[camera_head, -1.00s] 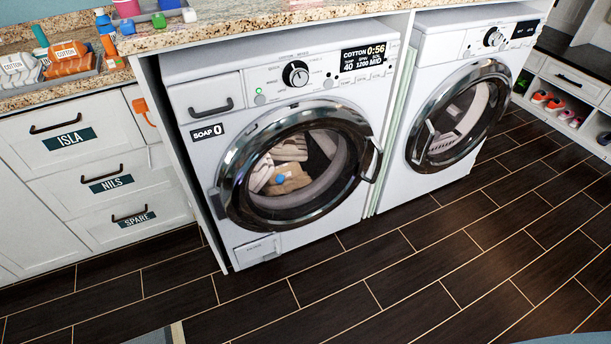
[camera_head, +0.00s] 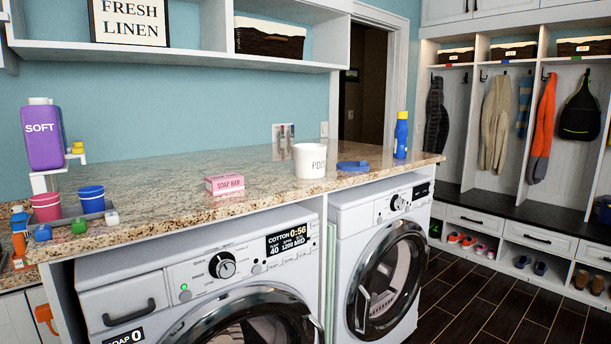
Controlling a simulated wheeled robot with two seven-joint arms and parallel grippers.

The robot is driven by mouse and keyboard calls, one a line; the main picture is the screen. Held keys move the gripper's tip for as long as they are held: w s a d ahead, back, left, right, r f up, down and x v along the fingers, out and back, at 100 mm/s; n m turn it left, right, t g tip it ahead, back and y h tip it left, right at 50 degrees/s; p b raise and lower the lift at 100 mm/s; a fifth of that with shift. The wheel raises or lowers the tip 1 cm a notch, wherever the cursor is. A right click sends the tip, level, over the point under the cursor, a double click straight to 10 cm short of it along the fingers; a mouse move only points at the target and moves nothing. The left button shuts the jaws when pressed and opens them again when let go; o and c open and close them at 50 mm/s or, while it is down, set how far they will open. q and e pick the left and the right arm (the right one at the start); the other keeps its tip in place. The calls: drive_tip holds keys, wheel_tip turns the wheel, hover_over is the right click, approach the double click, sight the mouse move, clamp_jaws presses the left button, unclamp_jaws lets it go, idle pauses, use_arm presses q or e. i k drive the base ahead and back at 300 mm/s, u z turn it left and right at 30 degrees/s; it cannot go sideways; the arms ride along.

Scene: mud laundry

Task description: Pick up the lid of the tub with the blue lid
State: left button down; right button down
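A white tub (camera_head: 309,161) with dark lettering, partly readable as "POD", stands upright on the granite counter above the washing machines. Its top looks uncovered. A flat, round blue lid (camera_head: 353,166) lies on the counter just right of the tub, apart from it. Neither of my grippers is in view.
A pink soap bar box (camera_head: 225,185) is left of the tub, and a blue bottle with a yellow cap (camera_head: 401,136) is right of the lid. A purple "SOFT" bottle (camera_head: 43,139) and two cups (camera_head: 91,199) stand at the left. The granite counter (camera_head: 155,187) has clear room mid-left.

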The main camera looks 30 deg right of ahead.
sight(346, 165)
drive_tip(key=u, duration=0.1)
drive_tip(key=k, duration=0.45)
drive_tip(key=z, duration=0.9)
drive_tip(key=i, duration=0.4)
drive_tip(key=z, duration=1.15)
drive_tip(key=i, duration=2.15)
drive_tip(key=u, duration=0.65)
